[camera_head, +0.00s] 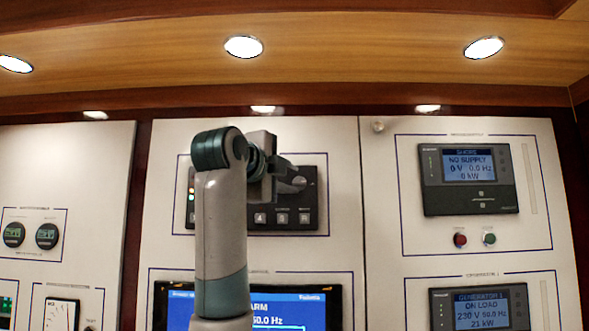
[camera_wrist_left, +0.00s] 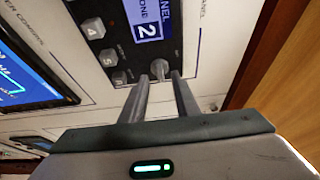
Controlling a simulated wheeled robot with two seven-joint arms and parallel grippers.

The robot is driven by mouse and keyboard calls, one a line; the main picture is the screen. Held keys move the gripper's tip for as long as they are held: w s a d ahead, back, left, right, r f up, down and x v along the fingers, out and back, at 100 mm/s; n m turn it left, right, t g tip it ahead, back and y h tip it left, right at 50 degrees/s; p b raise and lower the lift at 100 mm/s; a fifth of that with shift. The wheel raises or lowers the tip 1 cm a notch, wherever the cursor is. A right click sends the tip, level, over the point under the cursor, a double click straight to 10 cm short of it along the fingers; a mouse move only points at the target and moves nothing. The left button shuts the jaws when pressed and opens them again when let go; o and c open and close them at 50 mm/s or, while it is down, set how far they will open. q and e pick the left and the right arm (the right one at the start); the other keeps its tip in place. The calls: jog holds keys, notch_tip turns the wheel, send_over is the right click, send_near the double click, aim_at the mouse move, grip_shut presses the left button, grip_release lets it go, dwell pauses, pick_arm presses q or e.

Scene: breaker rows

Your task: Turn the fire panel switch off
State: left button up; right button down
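The fire panel (camera_head: 311,219) is a dark panel with buttons in the middle of the wall in the head view, partly hidden by my left arm. In the left wrist view the panel (camera_wrist_left: 112,60) shows numbered grey buttons and a blue display reading "ZONE 2". Its grey rotary switch (camera_wrist_left: 160,68) is at the panel's lower right there. My left gripper (camera_head: 290,182) is in front of the panel's right side. In the left wrist view its fingers (camera_wrist_left: 160,78) are apart, with the switch between or just beyond the tips; contact cannot be told. My right gripper is not in view.
A blue alarm screen (camera_head: 300,312) is below the fire panel. To the right are a "NO SUPPLY" display (camera_head: 470,178), red (camera_head: 460,240) and green (camera_head: 489,239) buttons, and a generator display (camera_head: 481,308). Round gauges (camera_head: 46,236) are at the left.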

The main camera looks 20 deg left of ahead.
aim_at(297, 182)
pick_arm(q)
jog(key=shift+w+d+p, duration=0.15)
jog(key=shift+w+p, duration=0.5)
jog(key=shift+w, duration=0.9)
jog(key=c, duration=0.5)
jog(key=shift+s, duration=0.15)
grip_shut()
